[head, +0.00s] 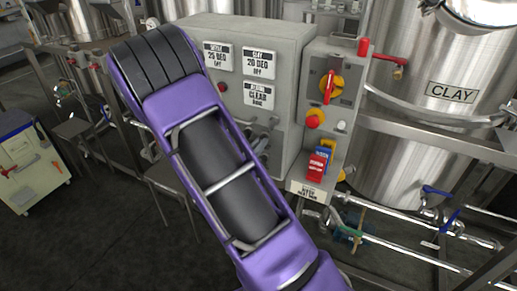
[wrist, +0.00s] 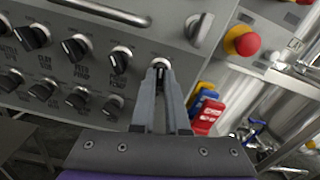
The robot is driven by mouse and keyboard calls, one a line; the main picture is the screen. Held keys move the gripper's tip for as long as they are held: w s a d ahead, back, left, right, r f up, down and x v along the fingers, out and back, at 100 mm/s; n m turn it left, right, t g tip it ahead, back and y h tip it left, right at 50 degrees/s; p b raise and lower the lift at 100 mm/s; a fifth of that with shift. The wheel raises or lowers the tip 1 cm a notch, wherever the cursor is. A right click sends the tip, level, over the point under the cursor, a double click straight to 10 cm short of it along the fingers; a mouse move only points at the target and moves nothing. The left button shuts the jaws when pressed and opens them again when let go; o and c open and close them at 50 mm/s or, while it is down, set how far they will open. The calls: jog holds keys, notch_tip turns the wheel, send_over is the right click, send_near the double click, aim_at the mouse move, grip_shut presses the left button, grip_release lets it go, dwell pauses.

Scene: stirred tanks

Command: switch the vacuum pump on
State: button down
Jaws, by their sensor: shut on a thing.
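The grey control panel (head: 287,40) stands ahead in the head view, partly hidden behind my purple arm. In the wrist view its face (wrist: 135,45) carries two rows of black rotary knobs with small labels. My gripper (wrist: 161,72) is shut on a knob (wrist: 160,62) at the right end of the upper row. The fingers cover most of this knob, and I cannot read its label or tell its setting. A knob labelled as a feed pump (wrist: 75,46) is farther left. In the head view my gripper is hidden behind the arm. I cannot identify the vacuum pump itself.
A red stop button on yellow (wrist: 241,40) and hanging red, yellow and blue tags (wrist: 207,112) are right of the gripper. A bar handle (wrist: 100,10) crosses above the knobs. The head view shows a red-and-yellow rotary switch (head: 328,86) and a clay tank (head: 400,150).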

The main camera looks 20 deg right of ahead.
jog(key=shift+m+b, duration=3.65)
jog(key=shift+m, duration=0.45)
jog(key=c, duration=0.9)
grip_release()
jog(key=v, duration=1.7)
jog(key=shift+s+a+p, duration=0.15)
jog(key=shift+s+p, duration=0.05)
jog(key=shift+p, duration=0.1)
